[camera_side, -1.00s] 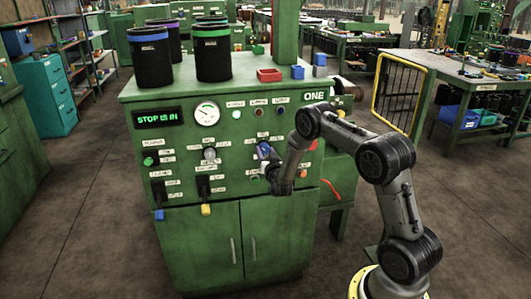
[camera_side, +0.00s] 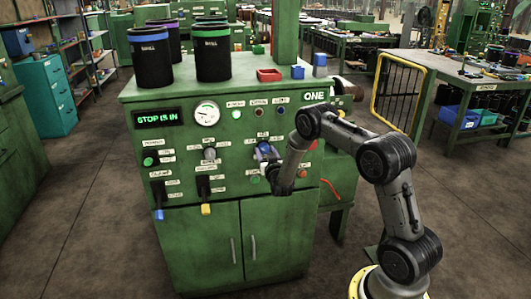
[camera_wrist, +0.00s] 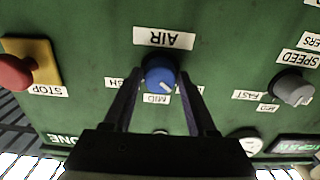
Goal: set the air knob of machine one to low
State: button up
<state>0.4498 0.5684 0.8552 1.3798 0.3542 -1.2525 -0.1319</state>
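The blue air knob (camera_wrist: 159,76) is on the green panel of machine one, under the AIR label (camera_wrist: 163,38), which reads upside down in the wrist view. Its white mark points to the lower right, between the MID label (camera_wrist: 156,98) and a label at the right that is mostly hidden by a finger. My gripper (camera_wrist: 160,73) is open, with one finger on each side of the knob. A small gap shows beside the knob. In the side view the gripper (camera_side: 268,165) is at the panel, partly covering the blue knob (camera_side: 264,148).
A red stop button on a yellow plate (camera_wrist: 28,65) is left of the knob in the wrist view. A grey speed knob (camera_wrist: 292,88) is at the right. Dark bins (camera_side: 150,58), a red tray (camera_side: 269,75) and blue blocks stand on top of the machine (camera_side: 245,92).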

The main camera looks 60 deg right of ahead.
jog(key=shift+o, duration=1.4)
jog(key=v, duration=1.3)
jog(key=shift+s+a, duration=0.25)
jog(key=shift+s, duration=0.05)
